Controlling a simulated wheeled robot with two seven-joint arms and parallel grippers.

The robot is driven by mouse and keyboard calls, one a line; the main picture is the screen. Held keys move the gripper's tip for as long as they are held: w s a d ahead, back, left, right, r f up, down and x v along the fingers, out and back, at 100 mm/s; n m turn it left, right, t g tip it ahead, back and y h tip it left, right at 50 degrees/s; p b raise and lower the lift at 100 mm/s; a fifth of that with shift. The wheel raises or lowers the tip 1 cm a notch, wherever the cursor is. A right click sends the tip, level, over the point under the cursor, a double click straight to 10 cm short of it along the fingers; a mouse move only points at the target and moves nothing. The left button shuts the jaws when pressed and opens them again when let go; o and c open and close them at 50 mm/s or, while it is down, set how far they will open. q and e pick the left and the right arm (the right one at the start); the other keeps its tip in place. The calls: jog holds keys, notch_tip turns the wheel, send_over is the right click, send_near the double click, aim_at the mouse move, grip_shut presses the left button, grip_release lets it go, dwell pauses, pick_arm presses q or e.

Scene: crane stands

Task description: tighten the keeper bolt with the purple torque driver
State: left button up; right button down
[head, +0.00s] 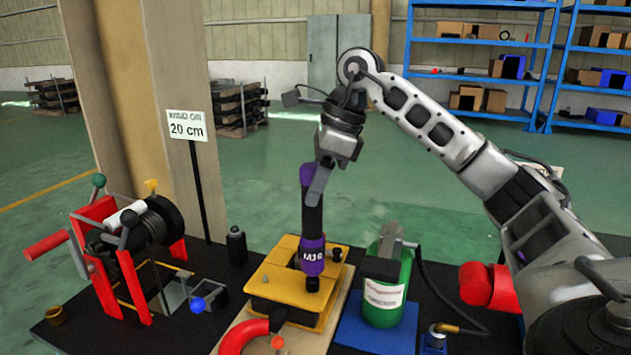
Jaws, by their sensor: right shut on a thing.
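The purple and black torque driver (312,222) stands nearly upright in the head view, with "M10" on its purple lower band. My right gripper (318,182) is shut on its upper part. The driver's dark tip meets or hovers just over the top of a yellow block (275,288). The keeper bolt is not clearly seen; the driver's tip may hide it. My left gripper is not in view.
A red-framed winch (100,262) with a black drum stands left, by a "20 cm" sign (188,125). A green canister (385,290) stands right of the block. A red curved hook (243,336) lies in front. A small black bottle (236,246) stands behind.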

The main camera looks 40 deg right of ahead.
aim_at(315, 165)
jog(key=shift+p, duration=0.3)
dwell(1.1)
dwell(0.5)
notch_tip(315, 165, up, 3)
jog(key=p, duration=0.3)
jog(key=shift+r, duration=1.1)
